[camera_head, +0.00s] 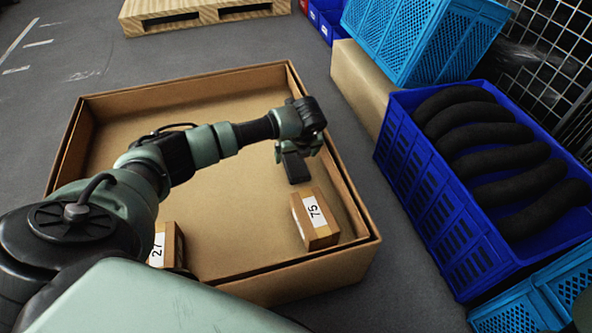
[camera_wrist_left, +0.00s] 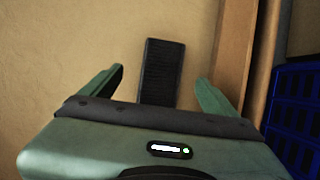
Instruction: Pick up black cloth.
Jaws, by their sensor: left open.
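A black, flat, rectangular thing that looks like the black cloth (camera_wrist_left: 162,72) lies on the tan floor of a large cardboard box (camera_head: 226,97). In the left wrist view it lies between the two spread fingers, its near end hidden behind the gripper body. My left gripper (camera_head: 299,157) hangs inside the box, near its right wall, pointing down. It is open, and no contact with the black thing shows. In the head view a dark shape is below the gripper; I cannot tell whether it is a finger or the cloth. My right gripper is not in view.
A blue crate (camera_head: 437,197) with several black rolls stands at the right. A pallet (camera_head: 200,14) lies behind.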

